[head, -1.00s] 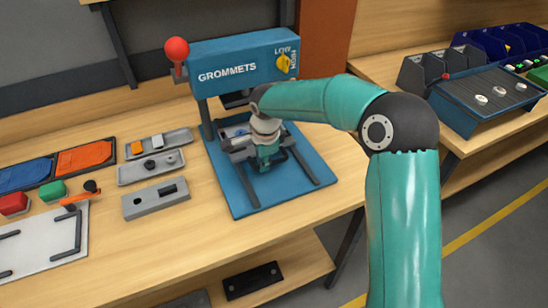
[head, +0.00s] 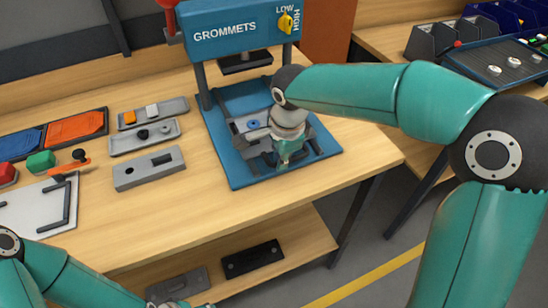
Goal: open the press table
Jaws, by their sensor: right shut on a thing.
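The blue press (head: 232,31), marked GROMMETS, stands on the bench with a blue base plate (head: 218,158). Its grey press table (head: 243,126) lies between dark rails on that plate, in front of the dark press head (head: 245,62). A small blue ring (head: 253,124) lies on the table. My right gripper (head: 286,160) points down at the table's front part and is shut on it; the wrist hides the grip. My left arm comes in at the bottom left, and its gripper (head: 178,304) is mostly cut off by the bottom edge.
A red knob lever (head: 169,18) and a yellow LOW/HIGH dial (head: 286,23) are on the press. Left of it lie grey trays (head: 145,138), a grey slotted block (head: 149,168) and a white board (head: 30,207). Bare bench top lies in front of the base.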

